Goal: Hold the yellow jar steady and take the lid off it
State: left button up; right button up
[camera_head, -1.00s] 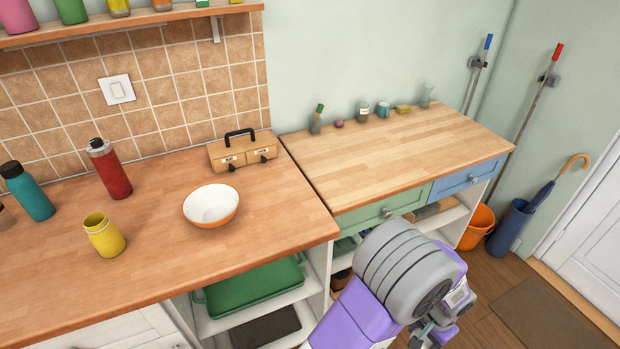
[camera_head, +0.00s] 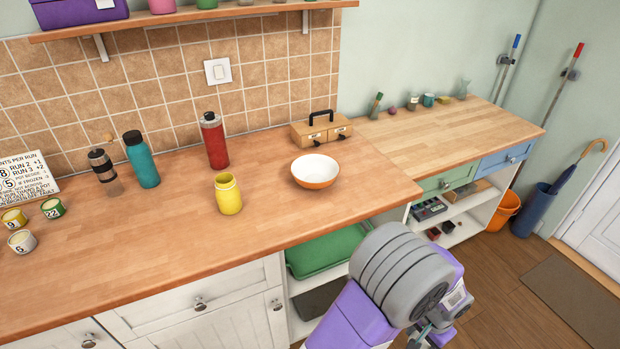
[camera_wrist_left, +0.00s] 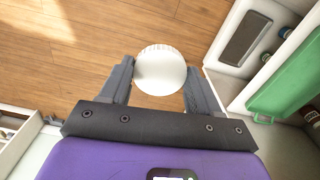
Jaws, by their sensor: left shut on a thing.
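The yellow jar (camera_head: 228,196) stands upright on the wooden counter in the head view, left of the bowl. Its neck is bare, with no lid on it. My left gripper (camera_wrist_left: 160,80) is shut on a round white lid (camera_wrist_left: 160,70) with a ribbed edge, seen in the left wrist view above the floor, away from the jar.
A white and orange bowl (camera_head: 315,171), a red bottle (camera_head: 214,141) and a teal bottle (camera_head: 142,160) stand near the jar. Small tins (camera_head: 53,208) are at the left. The counter in front of the jar is clear. Open shelves hold a green container (camera_head: 325,250).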

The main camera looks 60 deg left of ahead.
aim_at(227, 196)
jog(key=u, duration=1.3)
